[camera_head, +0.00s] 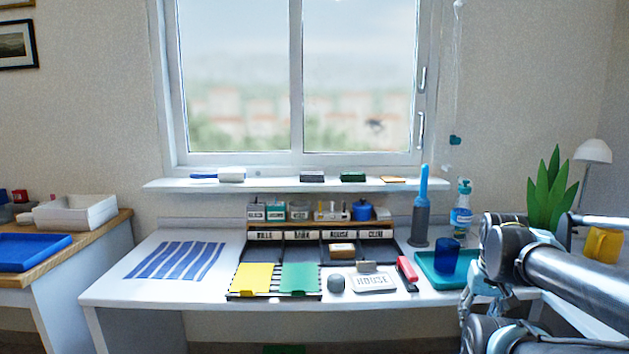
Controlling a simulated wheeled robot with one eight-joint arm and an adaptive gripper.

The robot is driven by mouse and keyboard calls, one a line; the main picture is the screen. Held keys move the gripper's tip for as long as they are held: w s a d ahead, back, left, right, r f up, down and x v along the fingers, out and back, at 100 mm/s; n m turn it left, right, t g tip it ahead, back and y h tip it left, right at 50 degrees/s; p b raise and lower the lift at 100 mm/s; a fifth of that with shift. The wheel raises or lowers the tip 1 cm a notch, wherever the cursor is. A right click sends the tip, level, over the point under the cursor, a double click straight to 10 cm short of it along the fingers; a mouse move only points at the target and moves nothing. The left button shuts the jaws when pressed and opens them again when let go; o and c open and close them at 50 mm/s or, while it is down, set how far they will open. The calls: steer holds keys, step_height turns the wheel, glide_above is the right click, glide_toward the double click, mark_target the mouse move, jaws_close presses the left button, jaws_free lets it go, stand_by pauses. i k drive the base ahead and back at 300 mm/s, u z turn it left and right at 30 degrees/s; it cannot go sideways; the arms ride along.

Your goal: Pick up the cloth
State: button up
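The cloth (177,261) is blue and white striped. It lies flat and spread out on the left part of the white table (140,291), near the left edge, with nothing on top of it. Metal links of my arm show at the right edge of the view, far to the right of the cloth. My gripper's fingers cannot be made out in this view, so its state does not show.
Right of the cloth stand a dark organiser with yellow (252,277) and green (300,277) sheets, a white sign (373,283), a red stapler-like object (407,269) and a teal tray (425,263) with a blue cup (446,256). The window sill (270,186) overhangs behind.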

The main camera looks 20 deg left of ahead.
mark_target(316, 176)
steer(key=z, duration=0.8)
steer(key=k, duration=1.3)
steer(key=u, duration=1.4)
steer(key=i, duration=0.8)
steer(key=u, duration=0.05)
